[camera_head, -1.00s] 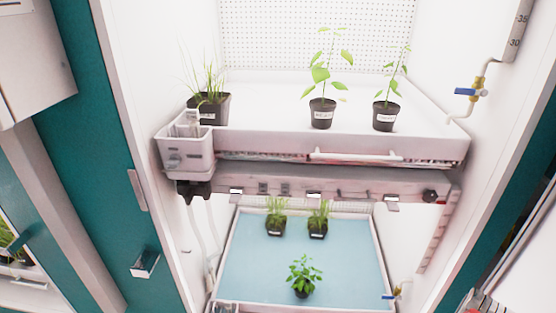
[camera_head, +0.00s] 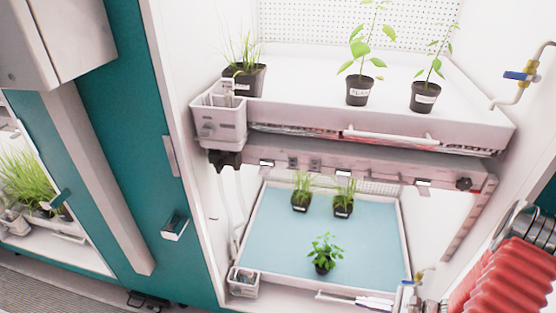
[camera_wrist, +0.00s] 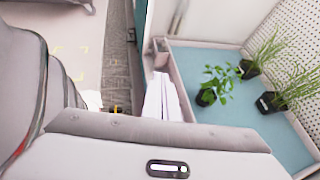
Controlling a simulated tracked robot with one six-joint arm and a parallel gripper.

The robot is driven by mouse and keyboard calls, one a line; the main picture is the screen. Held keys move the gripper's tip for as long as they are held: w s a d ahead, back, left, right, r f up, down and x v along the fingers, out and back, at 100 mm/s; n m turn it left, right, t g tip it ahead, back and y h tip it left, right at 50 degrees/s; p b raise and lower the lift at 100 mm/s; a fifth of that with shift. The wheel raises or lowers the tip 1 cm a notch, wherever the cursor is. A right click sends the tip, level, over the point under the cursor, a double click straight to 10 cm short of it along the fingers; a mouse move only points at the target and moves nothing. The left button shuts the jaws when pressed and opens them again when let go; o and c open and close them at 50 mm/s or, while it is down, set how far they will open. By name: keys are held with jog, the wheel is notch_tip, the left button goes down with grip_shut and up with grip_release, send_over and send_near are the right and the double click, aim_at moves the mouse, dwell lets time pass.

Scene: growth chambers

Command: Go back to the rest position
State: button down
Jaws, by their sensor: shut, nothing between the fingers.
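My gripper (camera_head: 322,296) shows low in the head view, in front of the lower tray's near edge. Its pale, narrow fingers lie together and point left, with nothing between them. The fingers also show in the wrist view (camera_wrist: 160,80), beside the tray's front wall, and no plant is near the tips. The red ribbed part of my arm fills the lower right corner of the head view.
The lower blue tray (camera_head: 280,245) holds a leafy plant (camera_head: 323,252) and two grassy pots. A small white box (camera_head: 243,281) sits at its front left corner. The upper tray (camera_head: 410,128) holds several potted plants. A blue-handled valve (camera_head: 520,76) is at right.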

jog(key=s+a+r+n+h, duration=0.3)
jog(key=r+n, duration=0.4)
jog(key=r, duration=0.7)
jog(key=s+a+r+n+h, duration=0.4)
jog(key=r+n, duration=0.4)
jog(key=r, duration=0.7)
jog(key=s+a+r+n+h, duration=0.3)
jog(key=s+a+r+n, duration=0.2)
jog(key=r, duration=0.9)
jog(key=s+n, duration=0.1)
jog(key=n, duration=0.2)
jog(key=shift+a+r+g+h, duration=0.25)
jog(key=shift+r+g+h, duration=0.05)
jog(key=shift+h, duration=0.1)
